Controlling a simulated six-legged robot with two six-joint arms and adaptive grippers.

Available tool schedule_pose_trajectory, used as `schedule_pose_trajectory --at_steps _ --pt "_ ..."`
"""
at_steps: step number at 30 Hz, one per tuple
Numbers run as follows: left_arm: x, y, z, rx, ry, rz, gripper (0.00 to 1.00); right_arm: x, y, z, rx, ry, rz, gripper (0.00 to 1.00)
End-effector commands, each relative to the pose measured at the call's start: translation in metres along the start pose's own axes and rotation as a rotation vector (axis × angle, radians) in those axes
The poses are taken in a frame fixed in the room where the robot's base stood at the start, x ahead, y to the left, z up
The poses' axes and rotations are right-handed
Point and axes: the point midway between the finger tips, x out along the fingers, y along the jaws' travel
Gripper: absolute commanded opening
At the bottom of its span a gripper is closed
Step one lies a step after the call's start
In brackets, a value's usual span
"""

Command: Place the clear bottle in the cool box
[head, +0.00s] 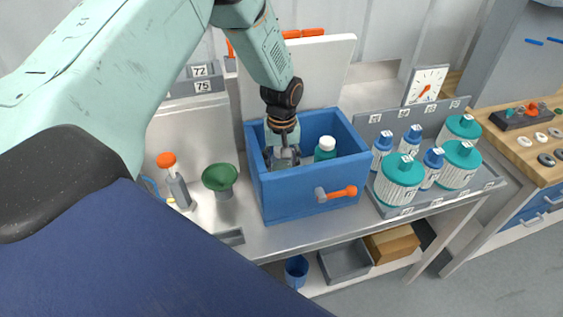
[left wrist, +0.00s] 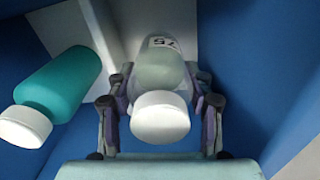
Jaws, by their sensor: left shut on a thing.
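The cool box (head: 308,201) is a blue open box with an orange-handled latch on its front and a white lid standing up behind it. My left gripper (head: 283,155) reaches down inside the box at its left part. In the left wrist view the gripper (left wrist: 163,110) is shut on the clear bottle (left wrist: 165,68), which has a white cap and a label reading 75. The bottle is between the blue walls (left wrist: 245,70); whether it touches the floor I cannot tell. My right gripper is not in view.
A teal bottle with a white cap (left wrist: 60,90) is in the box beside the clear one; its top shows in the head view (head: 325,148). Right of the box is a grey rack (head: 405,211) of numbered bottles. Left are a green funnel (head: 220,177) and an orange-topped bottle (head: 179,190).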

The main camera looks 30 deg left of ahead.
Motion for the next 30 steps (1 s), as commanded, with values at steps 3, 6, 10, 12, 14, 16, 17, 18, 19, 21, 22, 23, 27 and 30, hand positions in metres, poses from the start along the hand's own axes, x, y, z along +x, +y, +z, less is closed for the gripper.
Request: schedule_pose_trajectory --at_steps 3,6,10,12,14,16,17,18,19,21,22,23,27,30 --pt "0.001 0.000 0.000 0.000 0.000 0.000 0.07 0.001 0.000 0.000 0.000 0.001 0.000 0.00" --pt "0.002 0.000 0.000 0.000 0.000 0.000 0.55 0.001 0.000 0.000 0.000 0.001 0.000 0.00" --pt "0.002 0.000 0.000 0.000 -0.001 -0.001 0.62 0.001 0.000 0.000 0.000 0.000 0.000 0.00" --pt "0.002 0.000 0.000 0.000 -0.001 -0.001 0.62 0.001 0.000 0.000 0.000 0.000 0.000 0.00" --pt "0.002 0.000 0.000 0.000 -0.001 -0.001 0.62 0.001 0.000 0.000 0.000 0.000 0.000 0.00" --pt "0.002 0.000 0.000 0.000 -0.001 -0.001 0.62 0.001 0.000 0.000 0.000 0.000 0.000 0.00" --pt "0.002 0.000 0.000 0.000 -0.001 -0.001 0.62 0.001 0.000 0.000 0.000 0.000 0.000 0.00" --pt "0.000 0.000 0.000 0.000 0.000 0.000 0.62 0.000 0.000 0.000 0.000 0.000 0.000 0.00" --pt "-0.001 0.000 0.000 0.000 0.000 0.000 0.62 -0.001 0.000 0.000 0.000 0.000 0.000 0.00" --pt "-0.007 0.001 -0.001 0.000 0.001 0.001 0.62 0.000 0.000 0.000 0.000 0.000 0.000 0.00" --pt "-0.011 0.001 -0.001 0.000 0.002 0.001 0.62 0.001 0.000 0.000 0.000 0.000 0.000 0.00" --pt "-0.015 0.001 -0.001 0.000 0.001 0.001 0.62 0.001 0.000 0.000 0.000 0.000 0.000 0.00" --pt "-0.042 0.001 -0.001 0.001 0.002 0.003 0.62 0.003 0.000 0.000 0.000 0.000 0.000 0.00" --pt "-0.063 0.001 -0.001 0.000 0.003 0.003 0.62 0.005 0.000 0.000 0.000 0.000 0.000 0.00"
